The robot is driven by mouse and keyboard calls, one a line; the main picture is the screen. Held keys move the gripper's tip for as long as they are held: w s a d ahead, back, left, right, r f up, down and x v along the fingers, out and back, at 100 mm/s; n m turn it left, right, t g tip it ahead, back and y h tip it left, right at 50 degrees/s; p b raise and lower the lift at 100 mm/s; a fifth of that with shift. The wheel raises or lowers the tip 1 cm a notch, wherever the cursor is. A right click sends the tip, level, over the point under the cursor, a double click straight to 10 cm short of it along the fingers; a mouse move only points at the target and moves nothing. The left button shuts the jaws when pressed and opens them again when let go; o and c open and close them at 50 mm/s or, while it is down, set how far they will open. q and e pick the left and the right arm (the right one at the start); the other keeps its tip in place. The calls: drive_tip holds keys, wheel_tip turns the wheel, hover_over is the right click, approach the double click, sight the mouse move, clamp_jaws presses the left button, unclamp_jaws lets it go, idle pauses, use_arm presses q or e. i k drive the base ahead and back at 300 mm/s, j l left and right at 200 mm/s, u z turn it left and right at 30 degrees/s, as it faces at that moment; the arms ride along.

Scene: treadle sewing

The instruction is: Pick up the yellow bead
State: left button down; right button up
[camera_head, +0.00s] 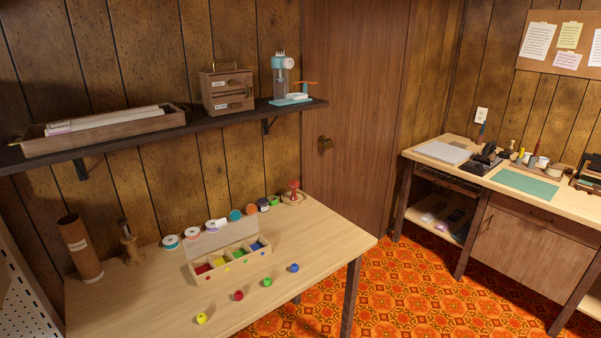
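The yellow bead (201,318) lies on the bare tabletop near the front edge of the light wooden table (330,239). It is the leftmost and nearest of a slanting row with a red bead (239,295), a green bead (267,282) and a blue bead (294,267). Behind them stands a wooden sorting box (204,274) with compartments of red, yellow, green and blue contents and a raised lid. Neither of my grippers is in view.
Spools (192,233) and small jars line the table's back. A cardboard tube (80,248) stands at the left. A dark shelf (190,121) hangs above the table. The tabletop around the beads is clear. A second workbench (435,155) stands at the right.

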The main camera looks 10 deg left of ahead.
sight(202, 318)
drive_tip(key=u, duration=1.15)
